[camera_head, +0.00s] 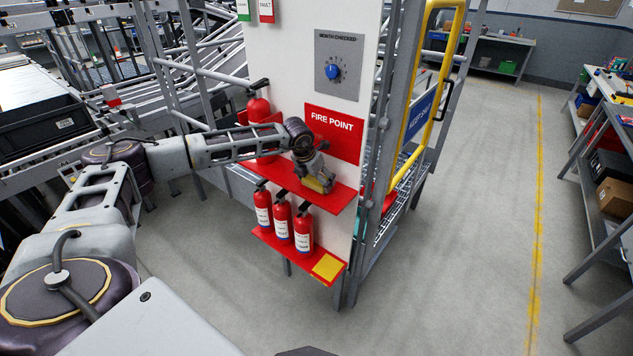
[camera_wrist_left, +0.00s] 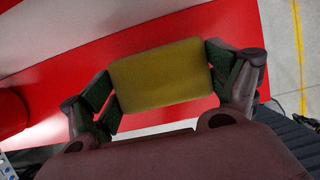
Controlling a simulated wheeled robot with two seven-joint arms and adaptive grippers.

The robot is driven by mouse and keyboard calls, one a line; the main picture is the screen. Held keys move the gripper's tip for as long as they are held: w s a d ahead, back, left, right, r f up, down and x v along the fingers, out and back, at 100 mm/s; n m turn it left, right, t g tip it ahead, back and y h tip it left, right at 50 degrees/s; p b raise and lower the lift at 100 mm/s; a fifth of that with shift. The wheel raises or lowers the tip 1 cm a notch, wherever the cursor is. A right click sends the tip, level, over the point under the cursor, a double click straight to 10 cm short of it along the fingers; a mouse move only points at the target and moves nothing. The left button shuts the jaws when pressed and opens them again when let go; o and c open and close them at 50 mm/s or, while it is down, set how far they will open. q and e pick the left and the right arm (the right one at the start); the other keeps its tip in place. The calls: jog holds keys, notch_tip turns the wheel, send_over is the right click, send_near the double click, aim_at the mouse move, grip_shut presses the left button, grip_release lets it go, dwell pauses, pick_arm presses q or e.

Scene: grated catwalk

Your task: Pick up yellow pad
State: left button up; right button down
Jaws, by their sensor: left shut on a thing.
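A yellow pad (camera_wrist_left: 161,74) sits between the two fingers of my left gripper (camera_wrist_left: 163,83) in the left wrist view, with a finger against each side. In the head view my left gripper (camera_head: 319,180) is at the upper red shelf (camera_head: 338,197), and a bit of the pad (camera_head: 316,185) shows below its fingers. The gripper is shut on the pad. I cannot tell whether the pad still touches the shelf. A flat yellow square (camera_head: 327,267) lies on the lower red shelf (camera_head: 272,241). My right gripper is not in view.
A large red extinguisher (camera_head: 259,107) stands on the upper shelf, close to my left forearm. Several small extinguishers (camera_head: 282,219) stand on the lower shelf. A white panel with a dial plate (camera_head: 339,65) rises behind. Grey floor (camera_head: 455,230) is clear to the right.

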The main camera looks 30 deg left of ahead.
pick_arm(q)
notch_tip(320, 180, up, 10)
jog(key=shift+f+b, duration=0.15)
jog(key=shift+b, duration=0.85)
jog(key=shift+o, duration=1.4)
jog(key=shift+c, duration=0.9)
jog(key=shift+s+f, duration=0.1)
